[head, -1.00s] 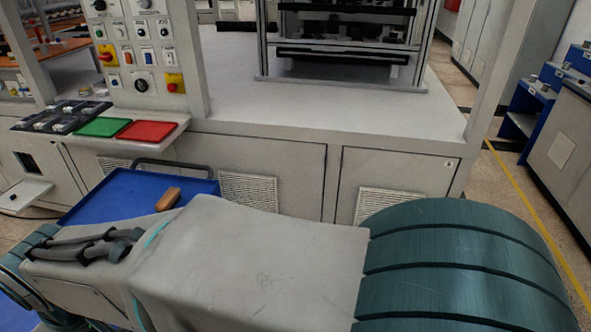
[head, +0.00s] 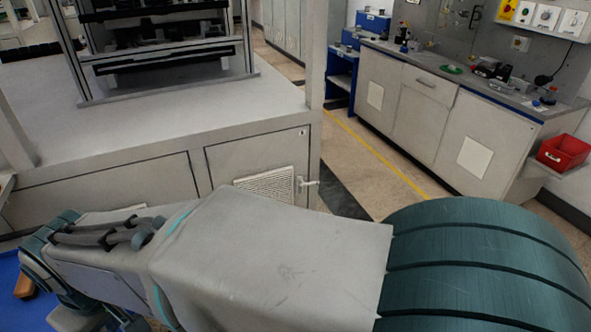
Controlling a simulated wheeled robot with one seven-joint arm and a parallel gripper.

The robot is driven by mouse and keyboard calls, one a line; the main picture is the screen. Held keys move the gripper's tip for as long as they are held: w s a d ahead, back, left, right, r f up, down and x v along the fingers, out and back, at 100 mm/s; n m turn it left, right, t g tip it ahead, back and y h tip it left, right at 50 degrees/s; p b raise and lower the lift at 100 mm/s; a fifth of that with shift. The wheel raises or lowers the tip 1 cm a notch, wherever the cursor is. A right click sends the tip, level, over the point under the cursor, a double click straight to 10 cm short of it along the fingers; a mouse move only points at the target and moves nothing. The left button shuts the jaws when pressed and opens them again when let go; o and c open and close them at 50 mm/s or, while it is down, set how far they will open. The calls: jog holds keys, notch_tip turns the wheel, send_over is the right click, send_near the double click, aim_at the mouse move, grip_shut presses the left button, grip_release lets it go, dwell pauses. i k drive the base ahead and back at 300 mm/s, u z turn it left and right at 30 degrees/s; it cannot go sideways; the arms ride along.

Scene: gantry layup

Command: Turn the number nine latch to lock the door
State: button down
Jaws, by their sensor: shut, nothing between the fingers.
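The grey cabinet door (head: 230,155) under the gantry bench looks closed in its frame. A small pale latch-like handle (head: 308,184) sticks out at its right edge, just above my arm. I cannot read a number on it, nor tell its turn position with certainty. A small pale plate with a dark mark (head: 302,133) sits at the door's upper right corner. My arm crosses the foreground and hides the lower part of the door. My gripper's fingers do not show.
A vent grille (head: 266,184) is on the door. A blue tray (head: 14,275) with a brown block (head: 24,288) lies at lower left. Free floor (head: 350,165) lies right of the bench, before a side counter (head: 425,110) and a red bin (head: 563,152).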

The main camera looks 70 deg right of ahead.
aim_at(300, 182)
jog(key=z, duration=3.05)
jog(key=i, duration=1.3)
jog(key=u, duration=0.45)
